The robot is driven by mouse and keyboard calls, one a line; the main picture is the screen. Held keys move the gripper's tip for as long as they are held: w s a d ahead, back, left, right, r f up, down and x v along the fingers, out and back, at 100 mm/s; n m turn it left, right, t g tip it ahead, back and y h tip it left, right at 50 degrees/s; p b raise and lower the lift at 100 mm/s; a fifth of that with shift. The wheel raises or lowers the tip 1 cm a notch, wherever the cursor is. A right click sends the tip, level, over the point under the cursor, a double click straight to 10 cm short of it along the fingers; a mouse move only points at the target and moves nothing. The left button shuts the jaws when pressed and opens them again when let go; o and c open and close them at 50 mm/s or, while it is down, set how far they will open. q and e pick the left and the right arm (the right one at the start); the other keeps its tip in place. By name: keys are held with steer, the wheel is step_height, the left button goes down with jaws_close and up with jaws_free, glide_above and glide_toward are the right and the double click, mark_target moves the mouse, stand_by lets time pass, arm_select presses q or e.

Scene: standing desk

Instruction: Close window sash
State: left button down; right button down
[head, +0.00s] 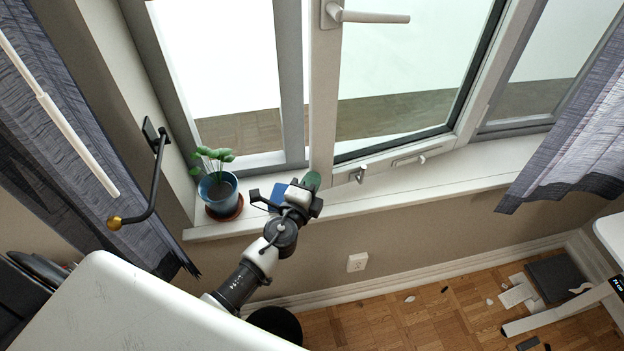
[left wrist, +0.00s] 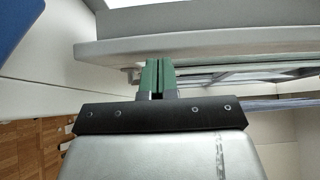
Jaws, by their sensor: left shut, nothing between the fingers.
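The window sash (head: 325,110) is the middle pane with a pale frame and a white lever handle (head: 370,16) at its upper left. It appears swung inward, its lower left corner over the sill. My left gripper (head: 312,180) is at that corner with its green fingers shut and empty. In the left wrist view the fingertips (left wrist: 158,75) are together, close against the pale lower frame edge (left wrist: 210,45); I cannot tell whether they touch. My right gripper is not in view.
A plant in a blue pot (head: 218,190) stands on the sill (head: 450,183), left of my gripper. A blue object (head: 283,190) lies close beside my gripper. Metal hardware (head: 358,174) sits by the sash's lower edge. A white desk (head: 130,310) fills the lower left; curtains hang on both sides.

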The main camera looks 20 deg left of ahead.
arm_select(q)
steer(key=w+a+m+h+b, duration=0.1)
steer(key=w+a+b, duration=0.1)
steer(key=w+a, duration=0.1)
steer(key=w+a+m+h+b, duration=0.1)
steer(key=w+a+h+b, duration=0.1)
steer(key=w+a, duration=0.2)
steer(key=shift+w+a+f, duration=0.1)
steer(key=shift+w, duration=0.35)
steer(key=shift+r, duration=0.35)
steer(key=shift+r+h, duration=0.15)
steer(key=shift+h, duration=0.15)
steer(key=shift+a, duration=0.2)
